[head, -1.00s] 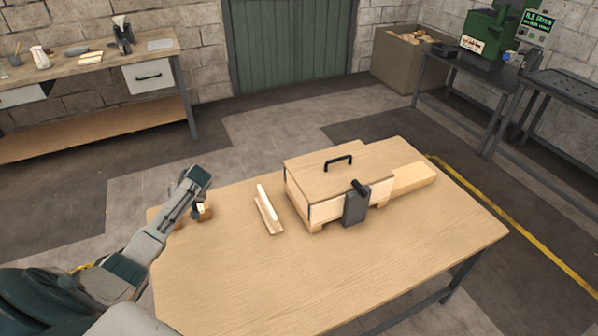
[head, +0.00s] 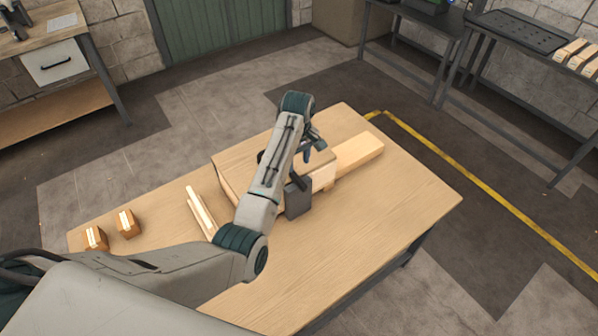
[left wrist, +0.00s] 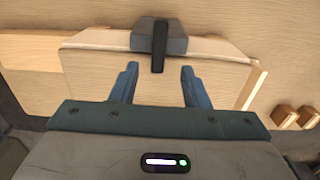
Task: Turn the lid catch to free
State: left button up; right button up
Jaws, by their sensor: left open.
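A wooden box (head: 232,166) with a flat lid (left wrist: 90,75) sits on the table. On its front is a dark grey catch plate (head: 298,203) with a black lever (head: 299,181). In the left wrist view the lever (left wrist: 159,46) points from the catch plate (left wrist: 178,38) in over the lid, towards my gripper. My left gripper (head: 314,149) is over the lid, open and empty. In the left wrist view its two blue fingers (left wrist: 158,85) are apart, with the lever's tip a little beyond and between them. My arm hides much of the lid and most of its handle. My right gripper is not seen.
A long pale wooden piece (head: 361,152) lies right of the box. Wooden strips (head: 200,212) and two small blocks (head: 127,223) lie left of it. The table's front right (head: 350,232) is clear. A dark rack table (head: 520,32) stands behind.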

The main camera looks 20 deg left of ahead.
aim_at(298, 179)
pick_arm(q)
notch_tip(298, 179, down, 3)
jog(key=shift+f+p, duration=0.2)
jog(key=shift+p, duration=0.3)
jog(key=f, duration=0.4)
jog(key=shift+w+p, duration=0.2)
jog(key=shift+p, duration=0.2)
jog(key=shift+f, duration=0.4)
jog(key=shift+c, duration=0.2)
jog(key=c, duration=0.7)
grip_shut()
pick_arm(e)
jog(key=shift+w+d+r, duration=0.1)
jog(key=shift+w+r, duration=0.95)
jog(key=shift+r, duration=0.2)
